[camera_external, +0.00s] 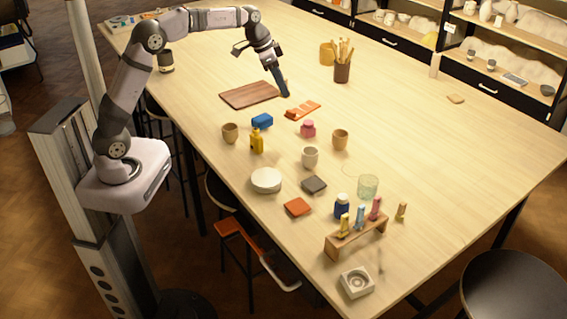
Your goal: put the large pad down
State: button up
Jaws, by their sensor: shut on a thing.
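My gripper (272,64) is above the far-left part of the table, pointing down. It is shut on a dark blue, flat, narrow-looking thing (282,84), which seems to be the large pad seen nearly edge-on. The pad hangs tilted below the jaws, its lower end close to the tabletop, just right of a brown wooden board (247,96). I cannot tell whether that end touches the table. The jaws' grip on its upper end is small and partly hidden.
An orange block tray (303,110) lies just in front of the pad. A brush pot (342,71) stands to the right. Cups, bottles, a blue block (262,121), a grey pad (313,184) and an orange pad (297,207) stand nearer. The table's right side is mostly clear.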

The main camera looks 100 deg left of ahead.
send_over(280, 139)
jog(key=s, duration=0.2)
notch_tip(280, 139, down, 6)
jog(key=shift+w+d+r, duration=0.1)
jog(key=shift+w+r, duration=0.05)
jog(key=shift+w, duration=0.15)
jog(key=shift+f+p, duration=1.15)
jog(key=shift+f, duration=3.85)
jog(key=shift+f, duration=0.15)
jog(key=o, duration=1)
jog(key=shift+r, duration=0.3)
jog(key=b+v, duration=0.2)
jog(key=v, duration=1)
